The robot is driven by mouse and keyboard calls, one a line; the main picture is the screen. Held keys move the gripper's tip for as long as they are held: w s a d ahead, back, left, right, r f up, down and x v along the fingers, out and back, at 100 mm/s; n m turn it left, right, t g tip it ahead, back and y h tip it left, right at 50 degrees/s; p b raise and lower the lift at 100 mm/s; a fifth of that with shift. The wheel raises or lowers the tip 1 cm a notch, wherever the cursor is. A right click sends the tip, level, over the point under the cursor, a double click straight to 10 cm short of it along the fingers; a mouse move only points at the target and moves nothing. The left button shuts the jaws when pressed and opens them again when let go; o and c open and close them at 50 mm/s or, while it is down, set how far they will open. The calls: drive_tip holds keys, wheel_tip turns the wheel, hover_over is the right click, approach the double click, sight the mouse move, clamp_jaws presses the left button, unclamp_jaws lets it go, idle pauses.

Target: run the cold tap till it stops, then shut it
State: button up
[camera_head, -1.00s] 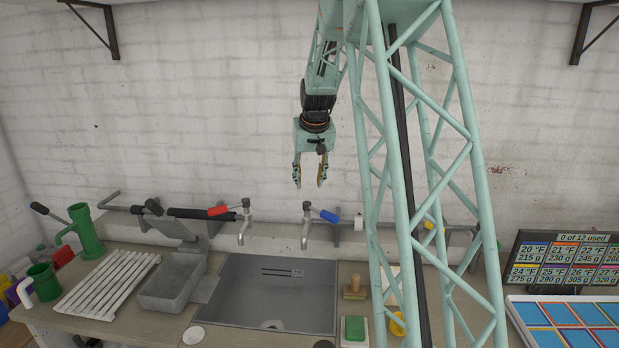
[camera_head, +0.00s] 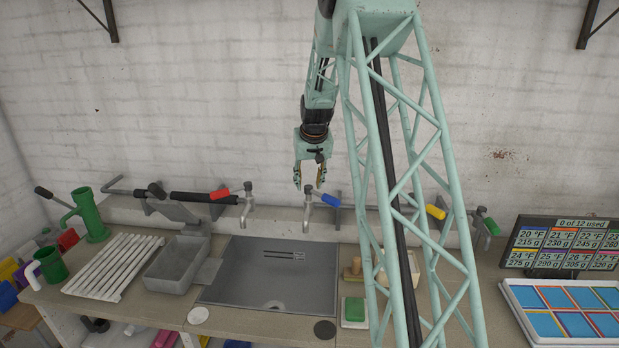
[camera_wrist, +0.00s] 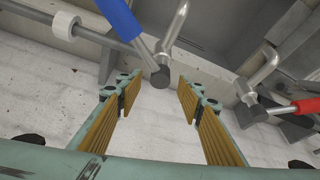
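The tap with the blue lever (camera_head: 331,200) stands on the wall pipe above the sink (camera_head: 235,285); its spout (camera_head: 307,222) points down, and I see no water from it. The tap with the red lever (camera_head: 219,194) is to its left. My gripper (camera_head: 309,187) is open and empty, just above the blue-lever tap in the head view. In the wrist view, the blue lever (camera_wrist: 118,18) is at the top, beyond my open fingers (camera_wrist: 153,85), and the red lever (camera_wrist: 308,107) is at the right. I see no contact.
Yellow (camera_head: 435,212) and green (camera_head: 489,226) levers are on the right, partly behind my lattice arm. A grey basin (camera_head: 176,266) and white drying rack (camera_head: 100,275) are left of the sink. A green sponge (camera_head: 354,309) lies to its right. A display (camera_head: 560,243) stands far right.

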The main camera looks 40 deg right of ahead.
drive_tip(key=shift+x, duration=0.95)
drive_tip(key=c, duration=1)
drive_tip(key=shift+o, duration=0.2)
drive_tip(key=shift+m+h+b, duration=0.3)
drive_tip(key=shift+m+b, duration=0.15)
drive_tip(key=shift+m, duration=0.35)
drive_tip(key=shift+c, duration=0.2)
drive_tip(key=shift+a+f+m+g+h+b, duration=0.1)
drive_tip(key=shift+m+g+h+b, duration=0.3)
drive_tip(key=shift+m+b, duration=1.7)
drive_tip(key=shift+n+b, duration=0.4)
drive_tip(key=shift+b, duration=0.3)
